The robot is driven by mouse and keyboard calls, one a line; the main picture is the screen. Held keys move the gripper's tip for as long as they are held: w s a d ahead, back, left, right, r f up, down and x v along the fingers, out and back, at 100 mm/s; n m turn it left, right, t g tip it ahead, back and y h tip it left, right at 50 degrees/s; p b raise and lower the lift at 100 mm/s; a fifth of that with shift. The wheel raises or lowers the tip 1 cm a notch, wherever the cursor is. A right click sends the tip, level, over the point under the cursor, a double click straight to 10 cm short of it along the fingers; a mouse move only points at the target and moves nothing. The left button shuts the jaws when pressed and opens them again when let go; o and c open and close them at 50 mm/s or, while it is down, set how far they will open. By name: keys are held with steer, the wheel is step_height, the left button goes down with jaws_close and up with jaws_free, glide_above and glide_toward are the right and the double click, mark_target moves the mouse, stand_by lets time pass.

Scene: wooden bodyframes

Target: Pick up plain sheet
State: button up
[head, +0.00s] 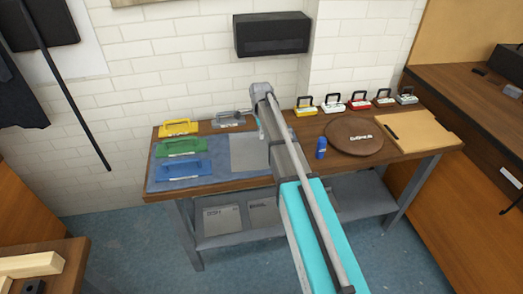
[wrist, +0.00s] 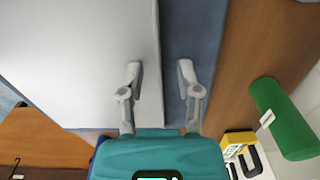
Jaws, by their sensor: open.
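The plain sheet (head: 247,154) is a flat light-grey rectangle lying on the blue mat (head: 160,186) on the wooden table; my arm covers its right side in the head view. In the wrist view the sheet (wrist: 75,50) fills the left side, with its straight edge running between my fingertips. My gripper (wrist: 160,75) is open and empty. Its left finger overlaps the sheet and its right finger overlaps the blue mat strip (wrist: 191,30). I cannot tell the height of the fingertips above the sheet. The head view mostly hides the gripper behind my arm.
A blue cylinder (head: 321,147) and round brown board (head: 353,137) are to the right. A green cylinder (wrist: 283,118) is near the gripper.

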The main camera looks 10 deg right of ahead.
mark_target(264, 145)
jaws_close()
steer(key=shift+r, duration=0.2)
stand_by(0.6)
step_height(264, 145, up, 3)
steer(key=p, duration=0.3)
steer(key=s+r+p, duration=0.9)
steer(key=s+p, duration=0.1)
steer(key=s, duration=0.4)
steer(key=shift+d+r, duration=0.3)
steer(key=shift+d, duration=0.15)
